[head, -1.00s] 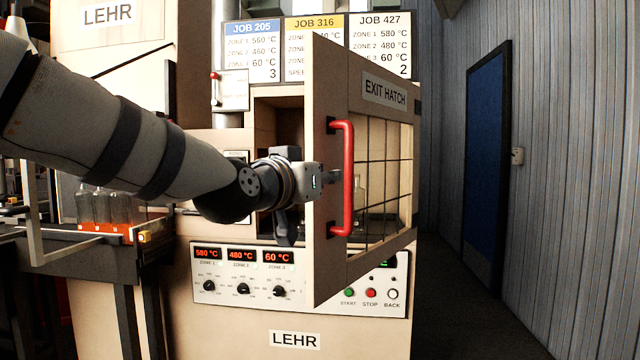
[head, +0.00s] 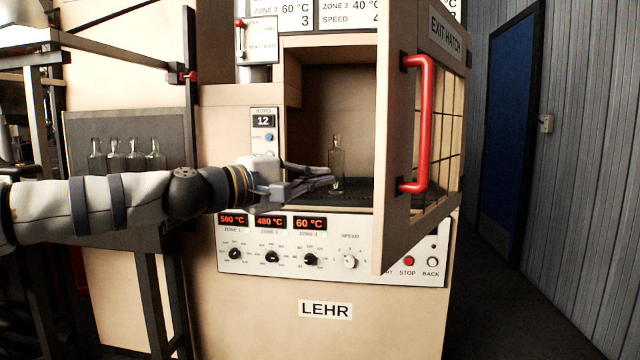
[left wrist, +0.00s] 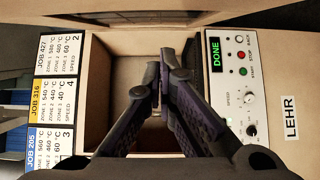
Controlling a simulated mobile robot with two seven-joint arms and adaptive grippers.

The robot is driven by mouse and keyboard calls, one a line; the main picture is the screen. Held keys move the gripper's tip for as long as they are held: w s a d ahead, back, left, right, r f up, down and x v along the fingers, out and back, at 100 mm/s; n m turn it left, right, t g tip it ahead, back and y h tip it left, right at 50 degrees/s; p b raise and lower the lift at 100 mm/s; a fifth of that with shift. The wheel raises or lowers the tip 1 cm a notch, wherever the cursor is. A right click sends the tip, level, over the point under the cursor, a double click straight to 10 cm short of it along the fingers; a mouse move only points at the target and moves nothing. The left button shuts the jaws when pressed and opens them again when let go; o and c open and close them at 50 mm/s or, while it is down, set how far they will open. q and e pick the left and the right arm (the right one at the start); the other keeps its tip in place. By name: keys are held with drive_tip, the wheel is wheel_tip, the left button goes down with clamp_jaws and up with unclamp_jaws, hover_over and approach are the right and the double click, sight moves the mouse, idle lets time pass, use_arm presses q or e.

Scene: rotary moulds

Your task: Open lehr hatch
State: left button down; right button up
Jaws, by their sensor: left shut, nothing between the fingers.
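The lehr's exit hatch (head: 394,130) is a beige framed door with a wire-mesh window and a red bar handle (head: 424,125). It stands swung open toward the right. Behind it the lehr's chamber (head: 312,90) is exposed, with a clear glass bottle (head: 336,165) upright on the dark belt. My left gripper (head: 325,183) is at the chamber's mouth, left of the bottle and apart from the handle. In the left wrist view the left gripper (left wrist: 160,75) is shut and empty, pointing into the opening. My right gripper is not in view.
The control panel (head: 333,245) with knobs and red displays lies just below the opening. Several bottles (head: 127,160) stand at the left. The left wrist view shows a screen reading DONE (left wrist: 216,54). A clear floor strip lies at the right.

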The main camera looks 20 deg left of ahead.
use_arm(q)
drive_tip(key=w+d, duration=0.4)
drive_tip(key=d, duration=0.2)
drive_tip(key=shift+w+d, duration=0.2)
drive_tip(key=shift+d, duration=0.05)
drive_tip(key=shift+d, duration=0.1)
